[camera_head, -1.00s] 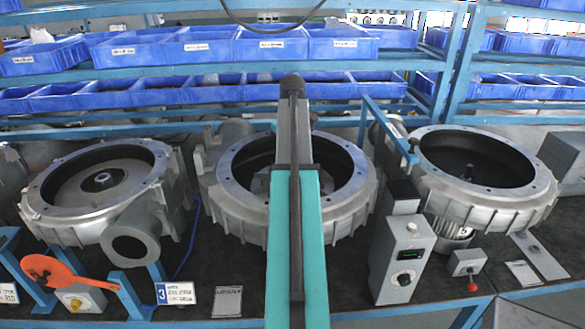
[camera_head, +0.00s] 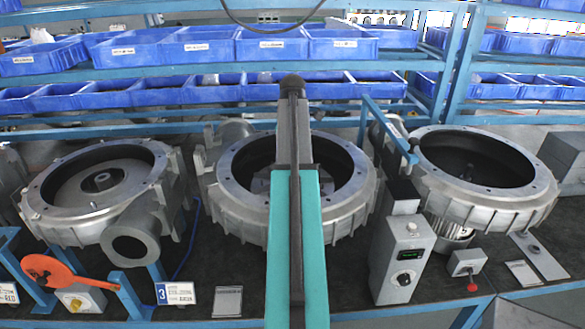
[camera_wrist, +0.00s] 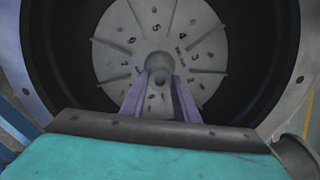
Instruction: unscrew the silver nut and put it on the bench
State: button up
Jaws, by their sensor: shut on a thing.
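In the wrist view my gripper (camera_wrist: 162,80) reaches into the round housing, its two purple fingers on either side of the disc's centre. It is shut on a small, dull grey round piece, seemingly the silver nut (camera_wrist: 160,77), in front of the hub (camera_wrist: 158,61). The numbered grey disc (camera_wrist: 125,40) lies behind it. I cannot tell whether the nut still touches the stud. In the head view my teal and grey arm crosses the middle blower housing (camera_head: 233,205) and hides the gripper and nut.
A left blower housing (camera_head: 60,220) and a right one (camera_head: 500,215) stand on the dark bench (camera_head: 345,300). A grey control box (camera_head: 402,255), an orange paddle-shaped part (camera_head: 55,270) and a number 3 label (camera_head: 175,293) are near the front. Blue bins (camera_head: 205,50) fill the shelves behind.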

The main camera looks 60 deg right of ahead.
jog(key=n, duration=1.5)
jog(key=shift+n, duration=2.5)
jog(key=o, duration=0.8)
jog(key=shift+o, duration=0.2)
